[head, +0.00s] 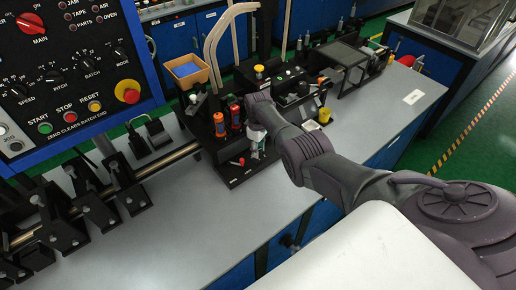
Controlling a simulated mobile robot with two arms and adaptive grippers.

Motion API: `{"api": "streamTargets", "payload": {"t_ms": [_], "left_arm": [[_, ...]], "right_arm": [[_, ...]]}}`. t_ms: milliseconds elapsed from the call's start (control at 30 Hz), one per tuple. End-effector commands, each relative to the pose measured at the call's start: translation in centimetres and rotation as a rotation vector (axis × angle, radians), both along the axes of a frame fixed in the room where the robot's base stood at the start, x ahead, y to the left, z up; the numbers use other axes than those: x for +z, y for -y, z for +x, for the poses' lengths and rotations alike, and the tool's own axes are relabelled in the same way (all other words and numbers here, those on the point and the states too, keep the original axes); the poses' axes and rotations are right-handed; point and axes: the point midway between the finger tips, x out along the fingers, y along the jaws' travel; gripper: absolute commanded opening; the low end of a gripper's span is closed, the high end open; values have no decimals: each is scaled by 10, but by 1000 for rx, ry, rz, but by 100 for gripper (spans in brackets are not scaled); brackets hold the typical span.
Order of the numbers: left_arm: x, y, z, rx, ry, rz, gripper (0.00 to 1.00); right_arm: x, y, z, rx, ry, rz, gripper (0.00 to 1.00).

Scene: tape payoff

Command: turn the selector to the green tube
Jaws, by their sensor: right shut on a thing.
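My right gripper (256,131) is at the right end of a black tube station (243,178), with its arm coming in from the right. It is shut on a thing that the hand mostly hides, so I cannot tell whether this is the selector. A small red knob (241,161) sits low on the station's front. I cannot make out a green tube clearly. My left gripper is out of view.
A control panel (75,75) with buttons and dials fills the upper left. A black-bracketed rail (150,168) runs left of the station. An open box with blue contents (187,70) stands behind. The grey bench top (180,225) is clear in front.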

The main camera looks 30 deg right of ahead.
Motion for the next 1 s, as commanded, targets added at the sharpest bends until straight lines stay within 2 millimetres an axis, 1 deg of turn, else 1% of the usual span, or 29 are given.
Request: {"api": "streamTargets", "payload": {"t_ms": [200, 500, 733, 1000], "left_arm": [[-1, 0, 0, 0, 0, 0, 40], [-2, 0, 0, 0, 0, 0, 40], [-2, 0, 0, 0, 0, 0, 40], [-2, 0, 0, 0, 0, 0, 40]], "right_arm": [[0, 1, 0, 179, 1, -2, 0], [0, 1, 0, 347, 1, -2, 0], [1, 1, 0, 404, 1, 0, 0], [1, 0, 1, 417, 1, 0, 0]]}}
